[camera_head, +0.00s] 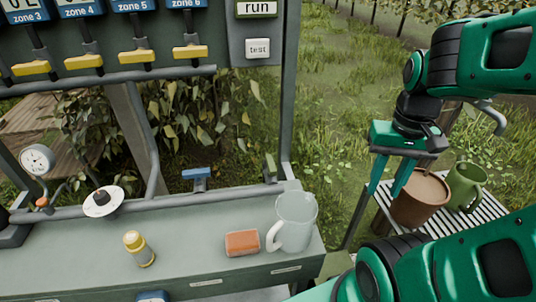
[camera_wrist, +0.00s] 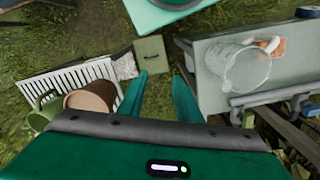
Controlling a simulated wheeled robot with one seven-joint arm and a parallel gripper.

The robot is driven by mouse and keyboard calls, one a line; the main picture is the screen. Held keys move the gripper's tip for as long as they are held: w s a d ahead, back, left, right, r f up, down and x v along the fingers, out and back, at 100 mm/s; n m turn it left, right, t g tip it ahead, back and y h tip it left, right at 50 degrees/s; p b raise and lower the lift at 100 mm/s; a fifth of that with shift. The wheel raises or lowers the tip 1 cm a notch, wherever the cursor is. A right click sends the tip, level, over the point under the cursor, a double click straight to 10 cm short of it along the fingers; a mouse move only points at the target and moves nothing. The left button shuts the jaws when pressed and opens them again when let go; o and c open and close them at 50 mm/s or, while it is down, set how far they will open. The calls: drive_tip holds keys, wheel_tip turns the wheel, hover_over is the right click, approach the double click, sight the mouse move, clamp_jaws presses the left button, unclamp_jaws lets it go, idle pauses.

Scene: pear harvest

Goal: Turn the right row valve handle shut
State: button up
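Two valve-like handles sit on the grey pipe (camera_head: 232,191) along the back of the bench: a blue T-shaped handle (camera_head: 197,175) near the middle and a narrow green upright lever (camera_head: 270,168) near the right end. The green lever, farther right, appears to be the right row valve handle, but no label confirms this. My gripper (camera_head: 386,190) hangs to the right of the bench, apart from both handles, over the slatted stand. Its fingers are spread with nothing between them; in the wrist view the gripper (camera_wrist: 160,82) also shows open and empty.
A clear pitcher (camera_head: 296,222) stands at the bench's right end near the green lever, beside an orange block (camera_head: 242,243). A yellow-capped bottle (camera_head: 139,248) stands farther left. A brown pot (camera_head: 420,200) and green jug (camera_head: 466,186) are on the slatted stand (camera_head: 437,231). Yellow zone handles (camera_head: 135,56) hang above.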

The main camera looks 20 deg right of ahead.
drive_tip(key=shift+o, duration=1.2)
drive_tip(key=o, duration=1)
drive_tip(key=shift+a+r+n, duration=0.15)
drive_tip(key=shift+r+n, duration=0.4)
drive_tip(key=shift+n, duration=0.05)
drive_tip(key=shift+o, duration=0.2)
drive_tip(key=n, duration=2.1)
hover_over(271, 162)
wheel_tip(271, 162, down, 9)
drive_tip(key=shift+f, duration=0.2)
